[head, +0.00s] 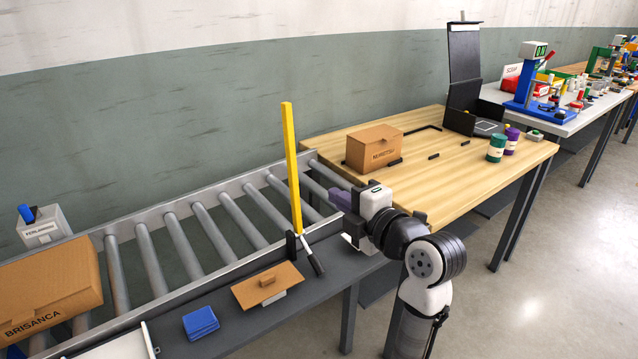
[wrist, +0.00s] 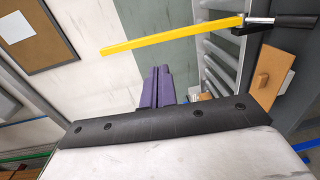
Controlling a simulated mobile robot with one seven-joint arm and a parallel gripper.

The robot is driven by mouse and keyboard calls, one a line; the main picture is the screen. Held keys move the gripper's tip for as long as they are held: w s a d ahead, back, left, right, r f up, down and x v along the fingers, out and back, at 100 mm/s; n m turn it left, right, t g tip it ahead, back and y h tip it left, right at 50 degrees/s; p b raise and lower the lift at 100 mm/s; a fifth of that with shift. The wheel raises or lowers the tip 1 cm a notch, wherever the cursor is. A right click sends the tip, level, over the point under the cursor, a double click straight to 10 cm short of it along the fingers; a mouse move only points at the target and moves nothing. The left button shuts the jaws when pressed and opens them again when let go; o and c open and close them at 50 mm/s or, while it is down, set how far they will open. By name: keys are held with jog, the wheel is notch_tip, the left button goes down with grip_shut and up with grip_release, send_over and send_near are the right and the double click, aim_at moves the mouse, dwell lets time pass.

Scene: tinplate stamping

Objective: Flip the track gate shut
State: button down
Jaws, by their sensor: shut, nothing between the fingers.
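The track gate is a long yellow bar (head: 291,160) standing nearly upright beside the roller track, tilted slightly. Its foot ends in a pivot on the track's near side, with a short dark handle (head: 313,257) slanting down to the right. The wrist view shows the yellow bar (wrist: 175,35) crossing the top, with its dark handle (wrist: 295,20) at the right. My gripper (head: 338,197) has purple fingers, shut and empty, to the right of the bar's lower part and apart from it. The fingers (wrist: 157,72) also show in the wrist view, below the bar in the picture.
The roller track (head: 175,240) holds a BRISANCA carton (head: 45,290) at left. A brown board (head: 267,287) and blue pads (head: 201,322) lie on the near dark ledge. A wooden table (head: 450,165) at the track's right end carries a carton (head: 374,148).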

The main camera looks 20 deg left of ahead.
aim_at(293, 169)
jog(key=p+x, duration=0.4)
jog(key=x, duration=0.8)
jog(key=shift+w+a+r, duration=0.1)
jog(key=shift+a+r, duration=0.05)
jog(key=shift+w+a, duration=0.35)
jog(key=shift+a, duration=0.05)
jog(key=shift+a, duration=0.1)
